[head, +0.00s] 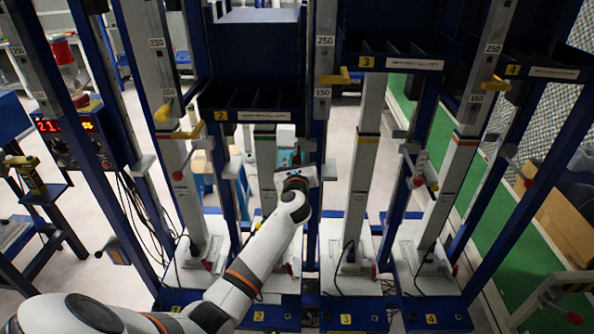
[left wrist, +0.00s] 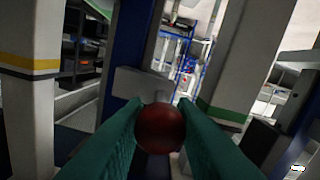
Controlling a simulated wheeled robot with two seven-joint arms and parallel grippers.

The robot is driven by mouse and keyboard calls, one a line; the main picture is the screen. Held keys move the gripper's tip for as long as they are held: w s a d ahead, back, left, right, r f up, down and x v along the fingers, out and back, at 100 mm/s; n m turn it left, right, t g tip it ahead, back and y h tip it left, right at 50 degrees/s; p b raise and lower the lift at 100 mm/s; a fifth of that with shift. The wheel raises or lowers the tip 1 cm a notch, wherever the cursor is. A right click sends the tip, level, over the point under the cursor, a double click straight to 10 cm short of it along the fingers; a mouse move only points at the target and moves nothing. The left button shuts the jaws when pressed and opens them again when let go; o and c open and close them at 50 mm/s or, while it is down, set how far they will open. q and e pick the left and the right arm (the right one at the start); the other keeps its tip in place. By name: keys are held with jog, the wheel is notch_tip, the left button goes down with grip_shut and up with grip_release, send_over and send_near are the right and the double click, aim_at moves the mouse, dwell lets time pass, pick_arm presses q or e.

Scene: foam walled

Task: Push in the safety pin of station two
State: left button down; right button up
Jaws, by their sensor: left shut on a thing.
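Station two carries a yellow "2" label (head: 220,115) on its dark blue shelf, and another "2" label (head: 258,317) on its base. My left arm reaches up to this station, and my left gripper (head: 297,158) is beside its blue upright. In the left wrist view, the dark red ball knob (left wrist: 160,130) of the safety pin sits between the teal fingers, which are shut on it. A grey block (left wrist: 142,84) on the blue post is just beyond the fingertips. The pin's shaft is hidden behind the knob. In the head view my wrist hides the knob. My right gripper is not in view.
Similar red-knobbed pins show at station one (head: 178,176), station three (head: 418,181) and station four (head: 528,183). Yellow handles (head: 335,76) stick out from the columns. Blue uprights and white columns stand close on both sides of my left gripper.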

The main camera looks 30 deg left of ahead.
pick_arm(q)
jog(key=shift+r, duration=0.15)
jog(key=c, duration=1.5)
grip_release()
jog(key=o, duration=0.3)
jog(key=shift+w+a, duration=0.1)
jog(key=shift+w, duration=0.1)
jog(key=v, duration=1.2)
jog(key=shift+a, duration=0.1)
